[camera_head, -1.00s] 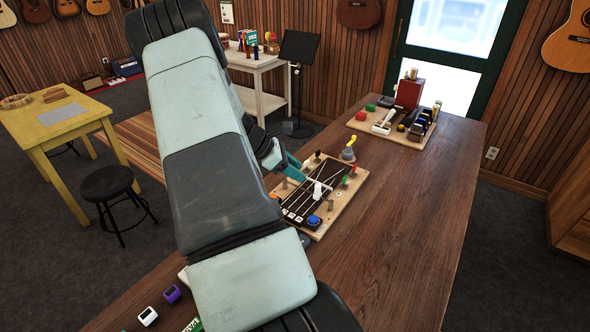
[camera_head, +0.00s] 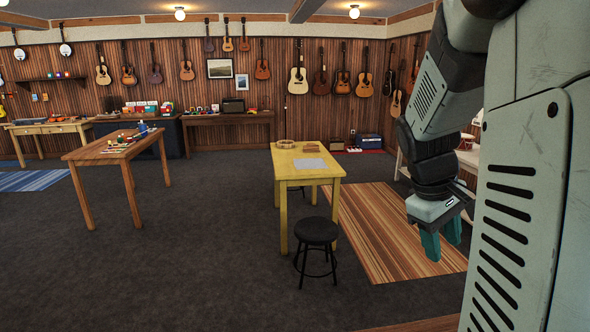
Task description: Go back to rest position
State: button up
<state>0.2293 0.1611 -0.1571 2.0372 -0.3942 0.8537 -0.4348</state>
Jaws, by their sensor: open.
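My gripper (camera_head: 440,245) hangs at the right of the head view with its teal fingers pointing down. The fingers are apart and nothing shows between them. It is in the air, in front of the striped rug (camera_head: 385,232) as seen from the camera. My arm fills the right edge of the view and hides what lies behind it.
A yellow table (camera_head: 290,170) and a black stool (camera_head: 316,232) stand left of my gripper. A wooden table (camera_head: 95,153) with small items stands farther left. Guitars hang along the back wall. The grey carpet (camera_head: 190,260) between the tables is clear.

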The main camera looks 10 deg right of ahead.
jog(key=s+a+r+m+t+y, duration=0.1)
jog(key=s+a+r+t+y, duration=0.1)
jog(key=s+a+r, duration=0.2)
jog(key=s+a+r+m+t+y, duration=0.2)
jog(key=s+a+r, duration=0.3)
jog(key=s+a, duration=0.6)
jog(key=a+t, duration=0.1)
jog(key=a, duration=0.5)
jog(key=shift+t, duration=0.3)
